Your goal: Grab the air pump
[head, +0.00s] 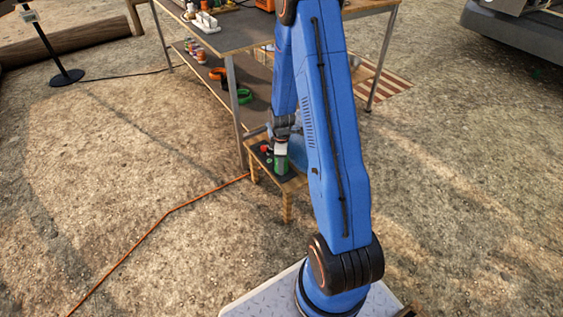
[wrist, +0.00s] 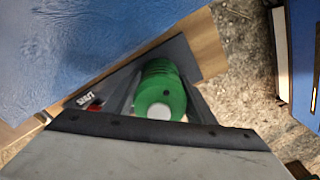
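A green, ribbed, rounded body with a pale round end (wrist: 160,100), which may be the air pump, shows between my gripper's dark fingers in the wrist view. In the head view a green and dark thing (head: 282,166) stands on a small wooden stool (head: 287,201), right below my gripper (head: 281,151). My gripper, also in the wrist view (wrist: 163,85), has a finger on each side of the green body. Whether the fingers press on it cannot be told. My arm hides part of the stool.
A small red thing (head: 265,149) is beside the green one on the stool. A blue surface (wrist: 90,45) lies close by in the wrist view. The workbench (head: 235,36) stands behind, its leg near the stool. An orange cord (head: 165,216) crosses the open ground at left.

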